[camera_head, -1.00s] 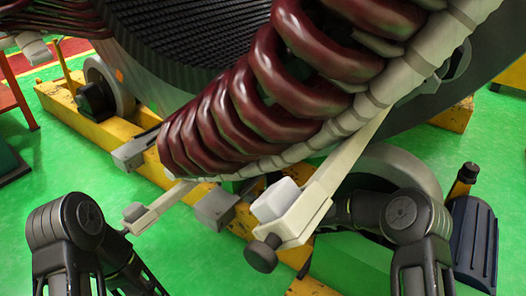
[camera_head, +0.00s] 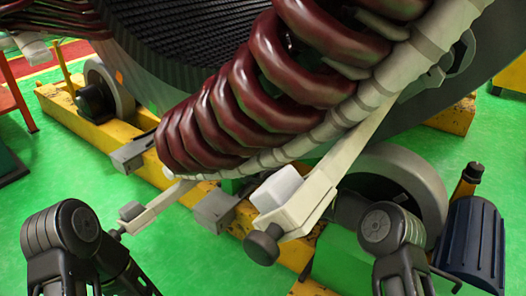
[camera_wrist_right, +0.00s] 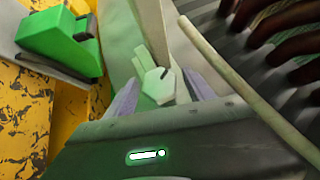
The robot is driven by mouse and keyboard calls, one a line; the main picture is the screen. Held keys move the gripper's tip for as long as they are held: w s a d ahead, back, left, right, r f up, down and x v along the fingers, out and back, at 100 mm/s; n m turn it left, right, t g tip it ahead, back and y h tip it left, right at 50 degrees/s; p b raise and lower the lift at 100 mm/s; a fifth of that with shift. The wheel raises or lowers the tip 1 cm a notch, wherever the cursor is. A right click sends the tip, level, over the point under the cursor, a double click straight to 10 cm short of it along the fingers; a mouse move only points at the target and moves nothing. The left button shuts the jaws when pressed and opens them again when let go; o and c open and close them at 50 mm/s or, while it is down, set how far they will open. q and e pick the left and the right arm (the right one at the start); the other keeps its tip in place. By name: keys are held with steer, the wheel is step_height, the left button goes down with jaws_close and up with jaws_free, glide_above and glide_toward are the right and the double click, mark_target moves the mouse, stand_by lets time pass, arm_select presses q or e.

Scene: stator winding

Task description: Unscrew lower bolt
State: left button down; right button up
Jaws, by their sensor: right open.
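In the right wrist view, a pale hex-headed bolt (camera_wrist_right: 158,86) sits at the end of a light bar. My right gripper (camera_wrist_right: 162,96) is open, with one finger on each side of the bolt head. I cannot tell whether the fingers touch it. My right gripper cannot be made out there; only my arm shows at the lower right. My left arm shows at the lower left, its gripper out of view.
Dark red coils (camera_head: 235,110) and the pale ring hang above the clamps. A second, smaller clamp arm (camera_head: 150,212) is to the left. Yellow beams (camera_head: 150,120) and a grey roller (camera_head: 400,175) lie below.

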steer(key=shift+c, duration=0.3)
jaws_close()
steer(key=shift+r+p, duration=0.2)
steer(key=shift+p, duration=0.35)
steer(key=n+g+p, duration=0.1)
steer(key=p, duration=0.2)
steer(key=n+g+h+p, duration=0.1)
steer(key=p, duration=0.3)
steer(key=shift+a+r+g+p, duration=0.1)
steer(key=shift+r+g+p, duration=0.1)
steer(key=shift+g+p, duration=0.1)
steer(key=shift+f+n+p, duration=0.3)
steer(key=shift+f+p, duration=0.05)
steer(key=shift+f, duration=0.1)
steer(key=shift+o, duration=0.3)
jaws_free()
